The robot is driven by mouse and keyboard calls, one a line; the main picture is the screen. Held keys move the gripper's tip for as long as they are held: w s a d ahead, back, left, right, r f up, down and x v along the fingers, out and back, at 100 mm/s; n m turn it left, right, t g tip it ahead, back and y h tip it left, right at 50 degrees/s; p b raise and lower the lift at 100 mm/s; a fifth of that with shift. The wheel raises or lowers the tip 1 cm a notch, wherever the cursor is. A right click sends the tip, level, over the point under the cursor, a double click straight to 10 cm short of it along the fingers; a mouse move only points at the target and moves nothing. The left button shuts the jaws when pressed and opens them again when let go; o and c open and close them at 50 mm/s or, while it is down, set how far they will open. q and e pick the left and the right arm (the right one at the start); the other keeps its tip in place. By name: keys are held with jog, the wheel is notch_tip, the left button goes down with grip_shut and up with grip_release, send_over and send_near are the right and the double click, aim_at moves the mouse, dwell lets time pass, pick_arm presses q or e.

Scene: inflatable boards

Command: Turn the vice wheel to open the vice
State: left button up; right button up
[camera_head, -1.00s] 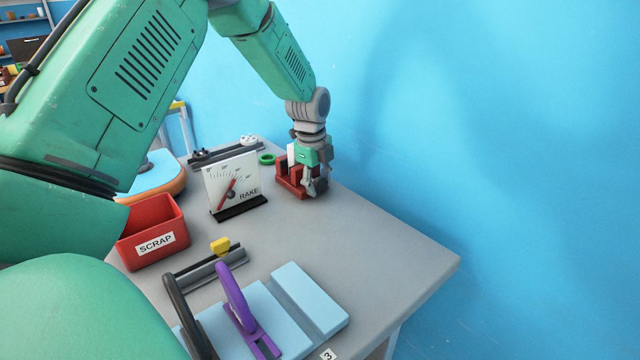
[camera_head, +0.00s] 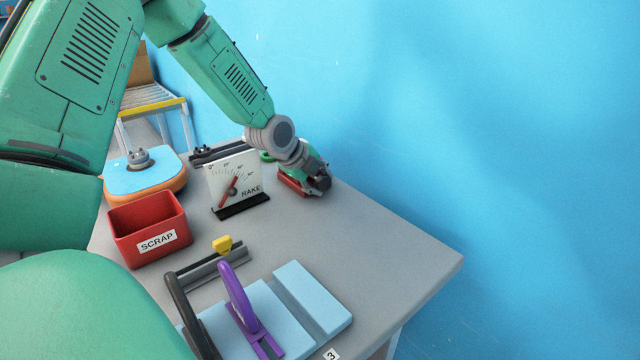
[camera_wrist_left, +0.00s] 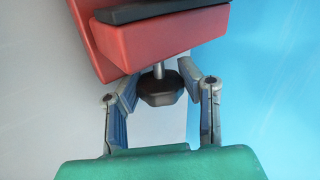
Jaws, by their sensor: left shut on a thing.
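The red vice (camera_head: 291,184) stands at the far right of the grey bench, by the blue wall, partly covered by my wrist. In the left wrist view the vice (camera_wrist_left: 160,40) fills the top, with a dark jaw plate and a metal screw below it. The dark vice wheel (camera_wrist_left: 162,88) sits on that screw. My left gripper (camera_head: 319,182) is at the wheel end of the vice, tilted over it. The jaw gap is hidden. My right gripper is not in view.
A white gauge marked RAKE (camera_head: 235,182) stands left of the vice. A red SCRAP bin (camera_head: 149,230) is farther left. A purple-handled clamp (camera_head: 240,305) and light blue boards (camera_head: 312,298) lie at the front. The bench's right part is clear.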

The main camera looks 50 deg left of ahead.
pick_arm(q)
jog(key=shift+d+t, duration=0.25)
jog(key=shift+t, duration=0.25)
jog(key=o, duration=0.8)
jog(key=shift+s, duration=0.1)
jog(key=o, duration=0.4)
jog(key=shift+d, duration=0.1)
jog(key=shift+s+d+r, duration=0.1)
jog(key=shift+d+r, duration=0.05)
jog(key=shift+r, duration=0.05)
